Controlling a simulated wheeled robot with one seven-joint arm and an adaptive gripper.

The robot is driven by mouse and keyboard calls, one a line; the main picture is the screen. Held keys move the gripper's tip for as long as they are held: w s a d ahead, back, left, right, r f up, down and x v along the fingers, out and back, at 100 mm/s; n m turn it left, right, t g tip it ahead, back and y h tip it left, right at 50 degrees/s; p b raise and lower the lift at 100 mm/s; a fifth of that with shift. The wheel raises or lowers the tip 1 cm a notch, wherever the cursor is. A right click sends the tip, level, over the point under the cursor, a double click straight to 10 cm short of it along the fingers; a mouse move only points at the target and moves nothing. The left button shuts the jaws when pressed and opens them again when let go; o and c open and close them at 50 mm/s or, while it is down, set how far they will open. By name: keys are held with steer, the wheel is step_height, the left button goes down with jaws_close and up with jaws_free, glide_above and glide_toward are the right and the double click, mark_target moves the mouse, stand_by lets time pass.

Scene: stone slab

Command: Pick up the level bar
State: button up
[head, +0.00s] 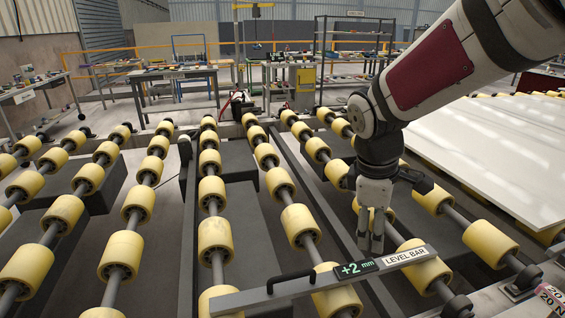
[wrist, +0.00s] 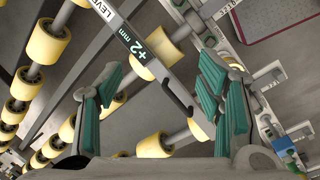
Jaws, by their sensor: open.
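The level bar (head: 248,297) is a long grey bar with a black handle, a "LEVEL BAR" label and a dark "+2 mm" display. It lies across the yellow rollers at the front of the head view. My gripper (head: 371,244) points down just behind the labelled part of the bar, to the right of the handle. In the wrist view the bar (wrist: 124,37) runs diagonally through the space between the open teal-padded fingers of my gripper (wrist: 157,68). The fingers hold nothing, and I cannot tell whether they touch the bar.
Rows of yellow rollers (head: 213,235) on dark frames fill the front. A large pale slab (head: 500,150) lies on the rollers at the right. Workbenches (head: 175,73) and a shelf rack (head: 352,45) stand at the back. Open air surrounds the bar above the rollers.

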mark_target(334, 276)
steer(key=w+a+f+n+g+y, duration=0.1)
steer(key=w+a+f+n+y, duration=0.1)
steer(key=w+f+n, duration=0.85)
step_height(334, 276, down, 18)
steer(key=shift+w+a+r+m+p, duration=0.1)
steer(key=shift+r+m+p, duration=0.1)
steer(key=shift+m, duration=0.35)
steer(key=shift+w+a+r+m+p, duration=0.1)
steer(key=shift+m+p, duration=0.05)
steer(key=shift+m, duration=0.35)
jaws_close()
